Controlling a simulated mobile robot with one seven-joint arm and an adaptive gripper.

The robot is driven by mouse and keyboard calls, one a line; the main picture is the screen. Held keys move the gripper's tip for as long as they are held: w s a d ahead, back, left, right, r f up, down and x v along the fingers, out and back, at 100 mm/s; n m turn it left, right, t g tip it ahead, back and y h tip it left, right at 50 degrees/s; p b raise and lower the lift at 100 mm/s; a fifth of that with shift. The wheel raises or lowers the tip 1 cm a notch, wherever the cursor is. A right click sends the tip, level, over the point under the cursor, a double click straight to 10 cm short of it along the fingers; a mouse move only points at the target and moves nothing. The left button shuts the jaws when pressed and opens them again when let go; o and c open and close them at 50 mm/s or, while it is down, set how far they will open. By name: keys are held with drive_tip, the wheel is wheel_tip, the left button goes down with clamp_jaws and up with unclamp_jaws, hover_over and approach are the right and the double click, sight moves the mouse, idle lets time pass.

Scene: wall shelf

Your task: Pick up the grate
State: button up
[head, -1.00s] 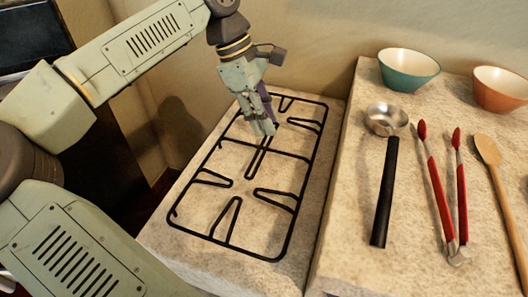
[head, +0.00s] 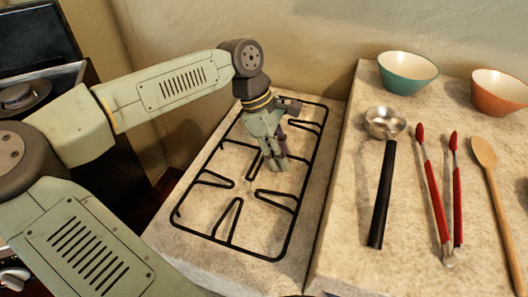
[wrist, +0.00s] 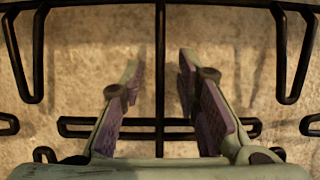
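The black wire grate (head: 305,182) lies flat on the pale stone surface at the left in the head view. My gripper (head: 277,168) is low over the middle of the grate, pointing down. In the wrist view my gripper (wrist: 160,62) is open, with its two purple-padded fingers apart. A long straight bar of the grate (wrist: 160,20) runs between the fingers, and a crossbar passes behind them. I see no finger closed on the bar. Whether the fingertips touch the stone is not clear.
A higher stone counter (head: 340,220) stands to the right. It holds a ladle (head: 381,195), red-handled tongs (head: 435,195), a wooden spoon (head: 497,200), a teal bowl (head: 407,72) and an orange bowl (head: 498,92). The wall (head: 310,40) is close behind.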

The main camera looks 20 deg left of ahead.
drive_tip(key=shift+c, duration=0.3)
clamp_jaws()
drive_tip(key=shift+r, duration=0.1)
idle(0.6)
